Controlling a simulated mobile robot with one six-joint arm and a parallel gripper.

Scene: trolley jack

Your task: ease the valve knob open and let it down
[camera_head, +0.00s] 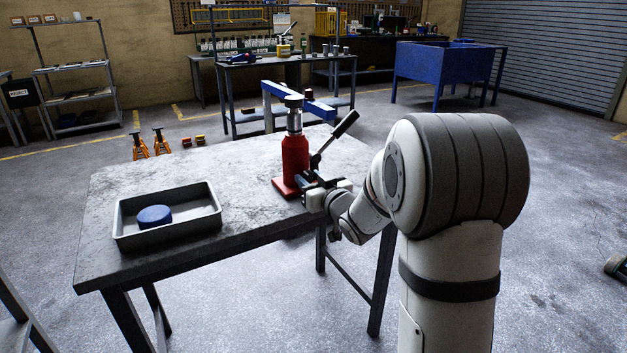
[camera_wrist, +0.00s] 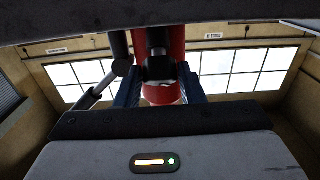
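A red bottle jack (camera_head: 295,155) stands upright on the grey workbench (camera_head: 240,165), its steel ram at the top. Its black-gripped lever (camera_head: 335,137) slants up to the right; its lower part shows at left in the wrist view. My gripper (camera_head: 303,182) is low at the jack's near right side. In the wrist view, blue finger pads (camera_wrist: 162,88) stand on both sides of a rounded red and pale part (camera_wrist: 162,94), which may be the valve knob. A black fitting (camera_wrist: 160,67) sits above it on the red body. Whether the pads touch the part is unclear.
A grey tray (camera_head: 205,222) with a blue round puck (camera_head: 154,217) lies at the bench's left. Orange stands (camera_head: 150,146) are on the floor beyond. The bench between tray and jack is clear.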

